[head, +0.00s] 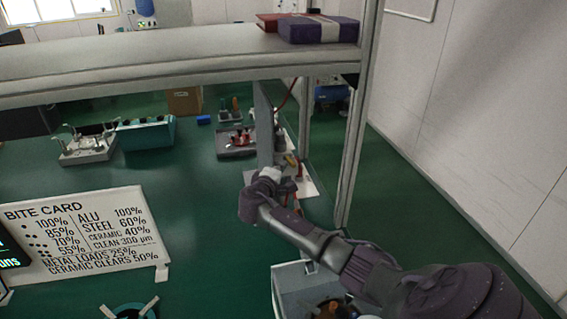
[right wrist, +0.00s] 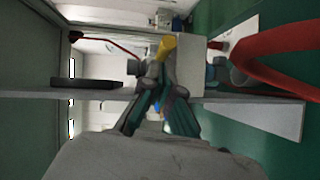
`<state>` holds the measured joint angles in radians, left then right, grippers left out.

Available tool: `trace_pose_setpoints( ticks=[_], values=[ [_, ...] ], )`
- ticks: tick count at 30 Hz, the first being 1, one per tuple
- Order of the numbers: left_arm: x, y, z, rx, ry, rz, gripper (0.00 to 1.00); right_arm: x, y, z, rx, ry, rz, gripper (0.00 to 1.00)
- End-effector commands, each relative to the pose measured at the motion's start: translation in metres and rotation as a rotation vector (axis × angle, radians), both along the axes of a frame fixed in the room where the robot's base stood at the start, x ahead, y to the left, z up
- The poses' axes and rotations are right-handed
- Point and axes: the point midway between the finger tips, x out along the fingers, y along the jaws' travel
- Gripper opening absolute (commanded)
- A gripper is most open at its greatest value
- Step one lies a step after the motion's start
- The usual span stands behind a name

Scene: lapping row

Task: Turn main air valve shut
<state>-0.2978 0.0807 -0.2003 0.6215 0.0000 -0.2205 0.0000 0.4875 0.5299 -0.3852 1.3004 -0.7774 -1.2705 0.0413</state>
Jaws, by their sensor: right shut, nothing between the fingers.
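The main air valve shows as a small yellow handle (head: 290,160) by the upright grey panel in the head view. In the right wrist view the yellow handle (right wrist: 167,46) appears just past my fingertips, with grey fittings around it. My right gripper (right wrist: 161,80) is shut and empty, its fingers pointing at the handle. I cannot tell whether they touch it. In the head view the right gripper (head: 279,175) is beside the panel, mostly hidden by its own wrist. My left gripper is not in view.
A thick red hose (right wrist: 275,55) curves close on the right of the wrist view. The grey panel (head: 264,125) and a shelf post (head: 352,150) stand near my arm. A shelf (head: 180,58) spans above. A grey bin (head: 290,290) sits below the arm.

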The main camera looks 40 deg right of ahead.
Motion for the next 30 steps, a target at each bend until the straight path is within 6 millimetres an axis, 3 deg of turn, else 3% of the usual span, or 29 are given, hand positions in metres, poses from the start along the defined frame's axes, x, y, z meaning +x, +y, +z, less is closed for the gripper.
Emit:
trace_pose_setpoints(
  ticks=[5,30],
  values=[
    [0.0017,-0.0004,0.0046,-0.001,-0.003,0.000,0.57,-0.0028,-0.0081,-0.0018,0.000,0.001,0.000,0.00],
    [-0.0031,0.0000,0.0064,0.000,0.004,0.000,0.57,-0.0074,-0.0123,-0.0021,-0.001,0.001,0.083,0.00]
  ],
)
